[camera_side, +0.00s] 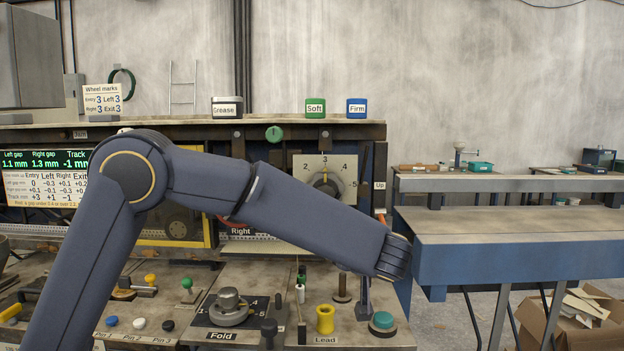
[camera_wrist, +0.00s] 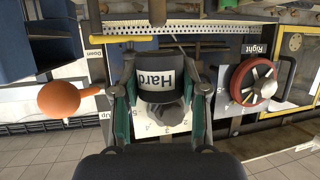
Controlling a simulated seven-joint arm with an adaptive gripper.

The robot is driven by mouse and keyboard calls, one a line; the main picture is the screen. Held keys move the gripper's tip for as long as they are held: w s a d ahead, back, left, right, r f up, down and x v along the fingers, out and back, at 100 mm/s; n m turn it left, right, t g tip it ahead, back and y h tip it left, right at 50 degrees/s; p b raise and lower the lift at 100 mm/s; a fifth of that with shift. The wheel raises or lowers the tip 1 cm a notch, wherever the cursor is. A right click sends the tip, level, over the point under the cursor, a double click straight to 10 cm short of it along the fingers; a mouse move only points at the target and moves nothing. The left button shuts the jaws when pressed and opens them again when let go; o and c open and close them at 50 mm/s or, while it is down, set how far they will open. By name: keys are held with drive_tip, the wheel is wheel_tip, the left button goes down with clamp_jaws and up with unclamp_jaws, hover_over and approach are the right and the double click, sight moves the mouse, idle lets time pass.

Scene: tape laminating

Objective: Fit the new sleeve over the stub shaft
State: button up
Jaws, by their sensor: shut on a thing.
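My gripper (camera_wrist: 162,72) shows in the wrist view with a green-edged finger on each side of a black, rounded piece with a white "Hard" label (camera_wrist: 157,78). The gripper is shut on this piece, which I take to be the sleeve. The label reads upside down. In the side view my wrist ends at the right of the bench, and the held piece cannot be made out there. A short brown post on a round base (camera_side: 342,289) stands on the bench below; I cannot tell whether it is the stub shaft.
A green "Soft" box (camera_side: 315,108) and a blue "Firm" box (camera_side: 357,108) stand on the top shelf. A numbered dial (camera_side: 325,178) is on the panel. A red wheel (camera_wrist: 256,82) and an orange knob (camera_wrist: 59,98) flank my gripper. A yellow spool (camera_side: 325,319) stands at the front.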

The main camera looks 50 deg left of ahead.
sight(342, 281)
drive_tip(key=shift+f, duration=2.35)
drive_tip(key=shift+s+f, duration=0.2)
drive_tip(key=shift+f, duration=0.65)
drive_tip(key=o, duration=1.2)
drive_tip(key=shift+o, duration=0.2)
drive_tip(key=shift+d, duration=0.1)
drive_tip(key=r+v, duration=0.1)
drive_tip(key=v, duration=1.1)
drive_tip(key=shift+r, duration=0.3)
